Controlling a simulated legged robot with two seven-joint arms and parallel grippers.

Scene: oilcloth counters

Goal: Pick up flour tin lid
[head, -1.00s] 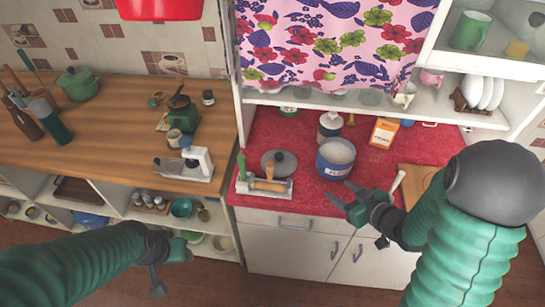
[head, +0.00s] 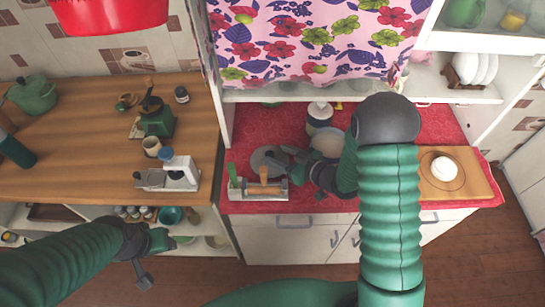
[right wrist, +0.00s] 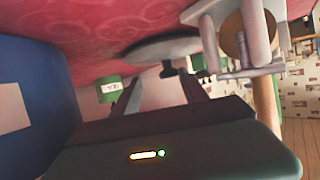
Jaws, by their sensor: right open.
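The flour tin lid, a round grey lid with a dark knob, lies on the red oilcloth in the head view (head: 262,160) and shows edge-on in the right wrist view (right wrist: 150,50). My right gripper (head: 289,160) is at the lid's right side, open, with its fingers (right wrist: 158,90) pointing toward the knob; nothing is between them. The blue flour tin (right wrist: 30,100) stands close beside the gripper in the wrist view; in the head view its pale top (head: 328,143) is partly hidden by my right arm. My left gripper (head: 158,243) hangs away from the lid; its jaw opening is unclear.
A white rack (head: 238,192) with a rolling pin (head: 263,190) stands just in front of the lid, near the counter edge. A pale canister (head: 318,118) stands behind. A wooden board (head: 475,190) lies on the right. The floral curtain (head: 310,45) hangs above.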

